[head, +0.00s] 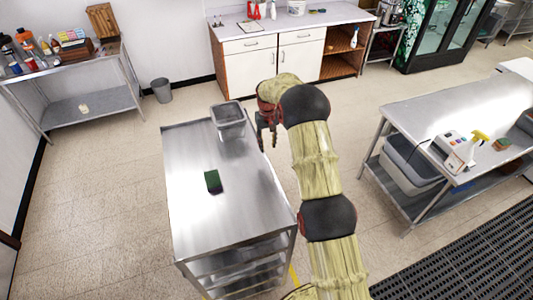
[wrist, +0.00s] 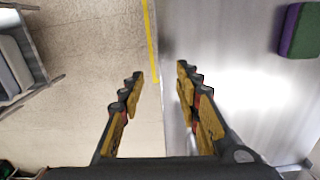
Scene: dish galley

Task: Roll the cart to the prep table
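The cart (head: 215,215) is a stainless steel trolley with a flat top and lower shelves, standing in mid floor. My gripper (head: 266,138) is at the cart's right side, near the pan. In the wrist view my gripper (wrist: 160,76) is open, its left finger over floor and its right finger over the cart top (wrist: 240,110); the cart's edge shows between them. Contact cannot be told. A steel table (head: 450,97) stands at the right, apart from the cart.
The right table holds a label machine (head: 455,148) and a yellow-topped spray bottle (head: 474,145), with a grey bin (head: 408,165) below. Another steel table (head: 75,60) stands far left, near a waste bin (head: 161,90). A black floor mat (head: 465,255) lies front right. Floor around the cart is clear.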

